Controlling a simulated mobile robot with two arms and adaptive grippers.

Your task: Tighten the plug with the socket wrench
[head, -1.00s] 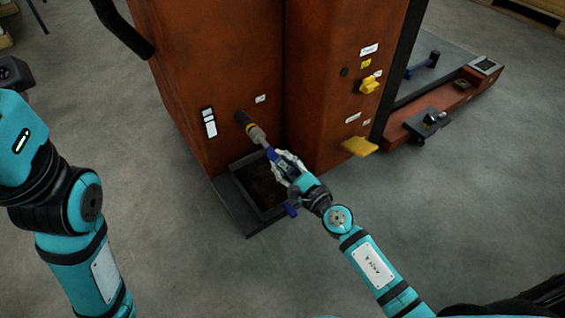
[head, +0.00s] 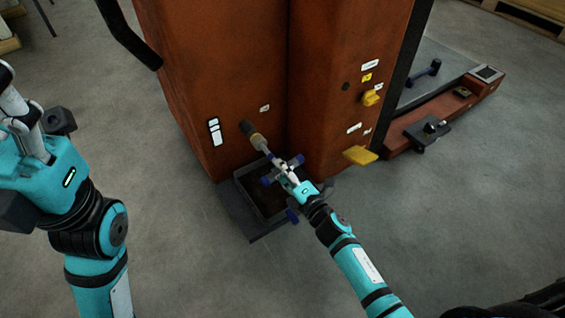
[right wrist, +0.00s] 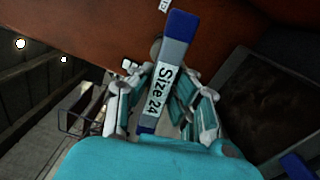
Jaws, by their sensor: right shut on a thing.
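The socket wrench (head: 258,141) reaches from the red-brown housing down to my right gripper (head: 285,170). The wrench's grey crossbar has blue ends and shows in the right wrist view (right wrist: 182,28) with a "Size 24" label. My right gripper (right wrist: 163,110) is shut on the handle there, fingers on both sides. My left gripper (head: 22,125) is at the left edge, away from the wrench; its fingertips are unclear.
A dark drain tray (head: 240,210) stands on the floor below the wrench, against the red-brown housing (head: 225,70). A low red base with a dark clamp (head: 428,130) lies farther right.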

